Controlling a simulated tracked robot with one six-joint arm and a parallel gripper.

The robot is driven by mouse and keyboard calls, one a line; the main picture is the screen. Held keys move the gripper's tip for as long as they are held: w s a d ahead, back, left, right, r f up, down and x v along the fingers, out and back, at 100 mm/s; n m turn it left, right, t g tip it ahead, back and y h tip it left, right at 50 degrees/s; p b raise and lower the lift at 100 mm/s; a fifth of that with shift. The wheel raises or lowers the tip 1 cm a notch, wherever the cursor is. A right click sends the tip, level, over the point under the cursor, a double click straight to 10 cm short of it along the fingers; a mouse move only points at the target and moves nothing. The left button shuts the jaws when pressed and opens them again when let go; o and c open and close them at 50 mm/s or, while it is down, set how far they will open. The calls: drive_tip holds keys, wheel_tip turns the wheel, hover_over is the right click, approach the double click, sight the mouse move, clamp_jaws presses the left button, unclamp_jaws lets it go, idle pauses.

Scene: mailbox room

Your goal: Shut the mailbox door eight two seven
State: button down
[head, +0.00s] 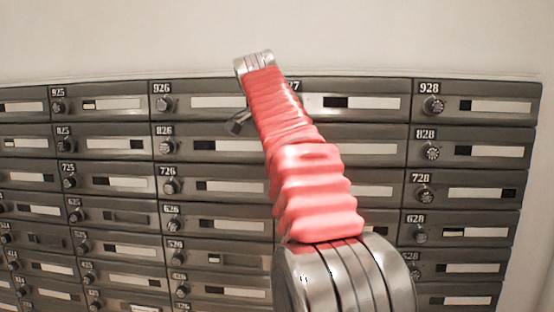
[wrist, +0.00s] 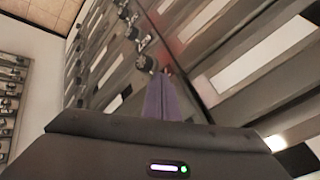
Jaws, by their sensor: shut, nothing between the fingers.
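The door of 827 is mostly behind my red arm in the head view; its number and knob are hidden. Part of that row's panel (head: 365,149), with a pale strip, shows right of the arm, between 826 and 828. I cannot tell how far the door stands open. In the wrist view my gripper (wrist: 167,74) shows as purple-grey fingers, shut and empty. The tips are close to a dark round knob (wrist: 145,63) and a grey door panel (wrist: 225,60); contact cannot be told. In the head view the fingers are not clearly visible.
Grey mailbox doors with knobs and pale strips fill the wall, such as 828 (head: 468,148) and 826 (head: 210,142). Bare wall (head: 400,35) lies above. More boxes (wrist: 10,100) stand at the far left in the wrist view.

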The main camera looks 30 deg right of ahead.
drive_tip(key=s+a+r, duration=0.5)
drive_tip(key=a+r, duration=0.2)
drive_tip(key=shift+s+a+r, duration=0.15)
drive_tip(key=shift+a+r, duration=0.25)
idle(1.1)
drive_tip(key=shift+s, duration=0.1)
drive_tip(key=s+a+f+n+y, duration=0.1)
drive_tip(key=s+a+f+n, duration=0.4)
drive_tip(key=f, duration=0.8)
drive_tip(key=s+a+f+n+y, duration=0.2)
drive_tip(key=s+a+f+n, duration=0.3)
drive_tip(key=s+f, duration=0.7)
drive_tip(key=s+a+f+n+y, duration=0.2)
drive_tip(key=s+a+f+n, duration=0.3)
drive_tip(key=f, duration=1)
drive_tip(key=s+n, duration=0.3)
drive_tip(key=s, duration=0.1)
drive_tip(key=shift+a+n+t, duration=0.3)
drive_tip(key=shift+a, duration=0.1)
